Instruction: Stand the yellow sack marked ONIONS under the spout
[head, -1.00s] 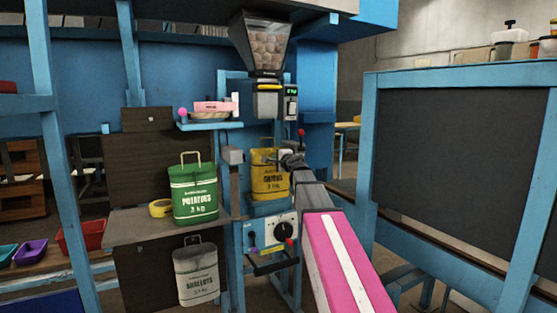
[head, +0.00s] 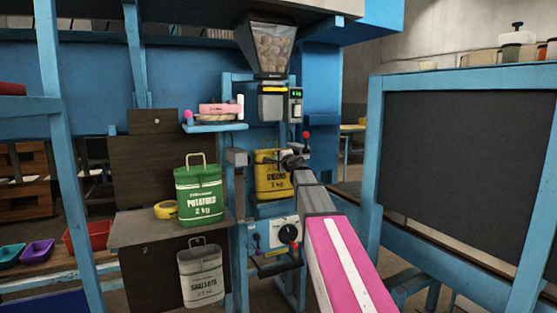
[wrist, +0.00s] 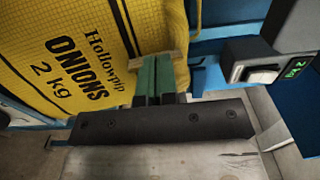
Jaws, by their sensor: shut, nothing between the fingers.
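The yellow sack marked ONIONS (head: 268,184) stands upright on a blue stand, below the spout (head: 271,104) of the hopper. In the wrist view the sack (wrist: 70,55) fills the upper left, its lettering slanted by the camera's angle. My gripper (head: 282,160) is at the upper front of the sack, partly covering it. In the wrist view its green fingers (wrist: 158,66) are shut together and empty, close beside the sack's printed face. I cannot tell whether they touch it.
The green POTATOES sack (head: 199,196) stands on a shelf to the left, beside a yellow tape roll (head: 165,210). The SHALLOTS sack (head: 201,274) is below. A dial panel (head: 285,232) with levers sits under the stand. A dark board (head: 465,165) stands right.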

